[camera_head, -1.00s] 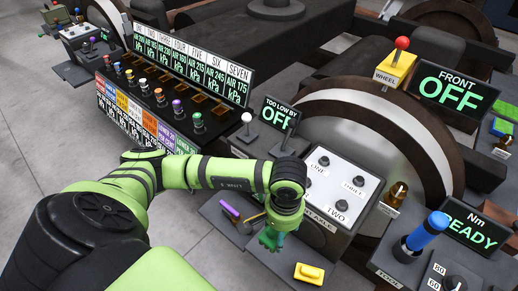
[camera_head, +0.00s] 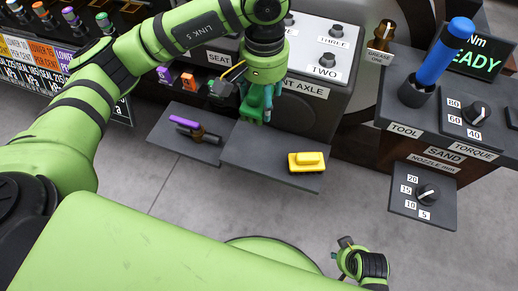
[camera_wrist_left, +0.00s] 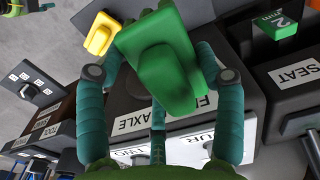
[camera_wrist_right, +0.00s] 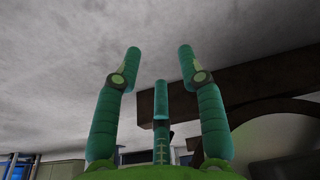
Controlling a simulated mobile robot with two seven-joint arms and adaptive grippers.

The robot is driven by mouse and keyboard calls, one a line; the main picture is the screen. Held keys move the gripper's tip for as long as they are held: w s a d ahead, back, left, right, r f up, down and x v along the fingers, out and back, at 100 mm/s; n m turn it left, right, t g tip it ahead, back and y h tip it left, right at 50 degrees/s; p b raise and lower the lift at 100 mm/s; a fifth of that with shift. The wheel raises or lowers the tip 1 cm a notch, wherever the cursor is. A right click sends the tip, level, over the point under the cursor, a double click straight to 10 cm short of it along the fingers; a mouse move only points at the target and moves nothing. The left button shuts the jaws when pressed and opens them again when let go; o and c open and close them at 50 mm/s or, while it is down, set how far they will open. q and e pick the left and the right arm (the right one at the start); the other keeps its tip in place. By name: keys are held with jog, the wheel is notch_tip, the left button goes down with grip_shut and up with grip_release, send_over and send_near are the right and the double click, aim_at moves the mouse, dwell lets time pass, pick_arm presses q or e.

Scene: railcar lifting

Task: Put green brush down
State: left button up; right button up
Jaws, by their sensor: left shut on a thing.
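The green brush (camera_wrist_left: 165,70) is a green block with a raised grip, held between the teal fingers of my left gripper (camera_head: 260,108). My left gripper is shut on it above the rear part of a dark grey shelf (camera_head: 262,168). I cannot tell whether the brush touches the shelf. A yellow brush (camera_head: 306,161) sits on that shelf's right part; it also shows in the left wrist view (camera_wrist_left: 101,34). My right gripper (camera_head: 345,243) is low at the bottom right, and in the right wrist view its fingers (camera_wrist_right: 160,65) are apart and empty.
A lower-left shelf (camera_head: 172,140) carries a purple-handled tool (camera_head: 187,123). The axle panel (camera_head: 318,70) rises behind the shelf. A blue-handled tool (camera_head: 435,65) stands in a holder at right, above a nozzle dial (camera_head: 427,191). The shelf is bare left of the yellow brush.

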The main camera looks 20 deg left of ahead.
pick_arm(q)
jog(key=b, duration=0.1)
send_over(262, 147)
notch_tip(262, 147, down, 12)
jog(key=shift+s+f, duration=0.1)
jog(key=shift+f, duration=0.05)
notch_tip(262, 147, down, 5)
jog(key=shift+b, duration=0.45)
pick_arm(e)
jog(key=r, duration=0.2)
jog(key=w+r, duration=0.1)
jog(key=r, duration=0.2)
jog(key=shift+w+r, duration=0.1)
jog(key=shift+r, duration=0.2)
pick_arm(q)
jog(key=o, duration=1)
pick_arm(e)
jog(key=shift+w+r, duration=0.1)
jog(key=shift+r, duration=0.15)
pick_arm(q)
notch_tip(262, 147, up, 12)
jog(key=shift+r+p, duration=0.1)
jog(key=shift+p, duration=0.65)
pick_arm(e)
jog(key=f, duration=0.2)
jog(key=s+f, duration=0.1)
jog(key=f, duration=0.1)
jog(key=shift+f, duration=0.35)
